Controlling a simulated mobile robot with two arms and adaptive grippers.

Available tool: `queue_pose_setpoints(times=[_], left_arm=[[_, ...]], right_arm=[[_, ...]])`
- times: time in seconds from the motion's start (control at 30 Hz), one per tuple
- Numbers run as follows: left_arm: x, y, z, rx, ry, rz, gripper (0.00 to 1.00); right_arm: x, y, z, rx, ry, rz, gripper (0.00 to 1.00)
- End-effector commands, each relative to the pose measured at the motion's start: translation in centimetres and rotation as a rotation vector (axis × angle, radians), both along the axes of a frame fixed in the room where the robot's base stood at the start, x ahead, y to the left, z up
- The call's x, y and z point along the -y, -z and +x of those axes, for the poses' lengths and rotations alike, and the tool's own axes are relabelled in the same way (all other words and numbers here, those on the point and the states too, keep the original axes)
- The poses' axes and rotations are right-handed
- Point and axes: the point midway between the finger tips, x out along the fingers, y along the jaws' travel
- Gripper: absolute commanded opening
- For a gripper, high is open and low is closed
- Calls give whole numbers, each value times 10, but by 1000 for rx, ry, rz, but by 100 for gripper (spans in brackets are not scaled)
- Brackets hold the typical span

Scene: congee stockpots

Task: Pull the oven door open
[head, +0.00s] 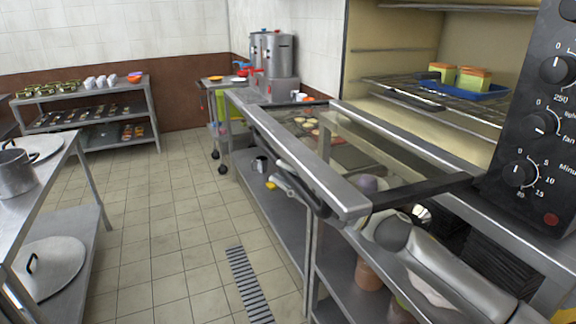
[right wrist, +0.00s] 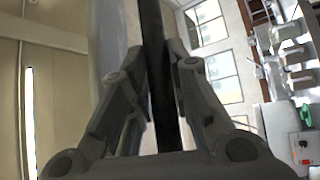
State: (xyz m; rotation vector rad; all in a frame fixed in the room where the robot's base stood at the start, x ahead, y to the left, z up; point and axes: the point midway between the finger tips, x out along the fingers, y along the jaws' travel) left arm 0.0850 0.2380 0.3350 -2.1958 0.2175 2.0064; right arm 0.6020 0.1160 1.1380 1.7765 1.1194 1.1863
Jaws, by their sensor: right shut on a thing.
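The oven door (head: 318,172) is swung down and lies about level in the head view, a metal frame around a glass pane. The oven cavity (head: 405,33) behind it is open to view. My right gripper (head: 285,184) is at the door's outer edge, shut on the dark door handle (head: 272,155). In the right wrist view the handle (right wrist: 153,45) runs as a black bar between the two fingers of my right gripper (right wrist: 158,65). My left gripper is not in view.
A blue tray (head: 480,92) with food sits on an oven rack. The control panel (head: 535,120) stands at the right. A steel counter (head: 270,205) runs below the door. A table with a pot (head: 14,172) is at left. Tiled floor (head: 170,215) between is clear.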

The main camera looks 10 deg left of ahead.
Motion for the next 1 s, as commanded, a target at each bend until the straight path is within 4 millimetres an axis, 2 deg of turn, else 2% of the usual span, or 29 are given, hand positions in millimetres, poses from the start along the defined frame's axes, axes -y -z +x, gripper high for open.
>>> queue_pose_setpoints(times=[0.1,0.57,0.6,0.77,1.0], left_arm=[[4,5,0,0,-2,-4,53],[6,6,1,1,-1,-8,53],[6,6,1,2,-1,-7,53],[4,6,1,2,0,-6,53],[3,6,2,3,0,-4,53]], right_arm=[[1,8,1,-4,2,1,0],[1,14,1,-6,1,-4,0],[1,15,1,-6,1,-4,20],[1,14,1,-6,1,-4,40],[1,11,1,-4,0,-1,40]])
